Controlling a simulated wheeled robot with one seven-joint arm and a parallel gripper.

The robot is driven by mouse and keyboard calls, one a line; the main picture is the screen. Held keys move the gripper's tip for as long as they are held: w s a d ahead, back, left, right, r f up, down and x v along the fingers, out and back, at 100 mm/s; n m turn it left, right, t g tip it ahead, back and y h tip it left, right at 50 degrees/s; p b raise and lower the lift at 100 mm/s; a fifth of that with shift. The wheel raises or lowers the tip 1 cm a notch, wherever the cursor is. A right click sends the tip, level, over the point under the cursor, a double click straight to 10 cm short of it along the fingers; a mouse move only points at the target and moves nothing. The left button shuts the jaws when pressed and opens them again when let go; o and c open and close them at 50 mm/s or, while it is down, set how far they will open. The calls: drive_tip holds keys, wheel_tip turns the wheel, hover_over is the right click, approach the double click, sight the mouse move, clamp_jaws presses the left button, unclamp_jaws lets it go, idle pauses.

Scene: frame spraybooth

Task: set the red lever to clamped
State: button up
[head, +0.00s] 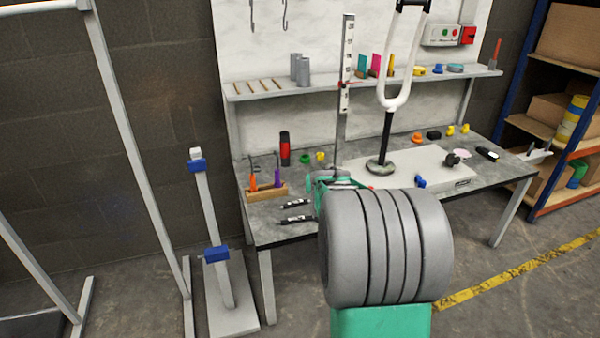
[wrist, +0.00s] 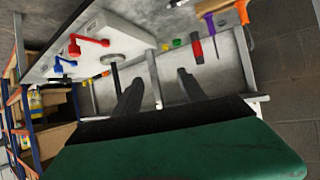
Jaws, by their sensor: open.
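The red lever (wrist: 88,42) shows in the wrist view at the upper left, against a pale panel (wrist: 123,29). It has a red arm with rounded ends. I cannot make it out in the head view, where my arm covers part of the bench. A smaller blue lever (wrist: 63,64) is beside it, and a blue part also shows in the head view (head: 420,182).
The grey bench (head: 275,233) carries a wooden tool rack (head: 266,192), a red-and-black handle (head: 285,148) and black markers (head: 296,219). A tall scale (head: 347,60) and a black post on a round foot (head: 380,168) stand close to my arm. Shelving (head: 545,120) is at right.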

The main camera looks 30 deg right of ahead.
drive_tip(key=s+a+r+n+y+p, duration=0.1)
drive_tip(key=a+r+p, duration=0.1)
drive_tip(key=a, duration=0.3)
drive_tip(key=s+a+r+g+y+p, duration=0.1)
drive_tip(key=a+r+p, duration=0.1)
drive_tip(key=a, duration=0.3)
drive_tip(key=shift+s+a+r+n+y, duration=0.25)
drive_tip(key=shift+a+r+n+y, duration=0.05)
drive_tip(key=shift+r+n+y, duration=0.1)
drive_tip(key=shift+c, duration=0.3)
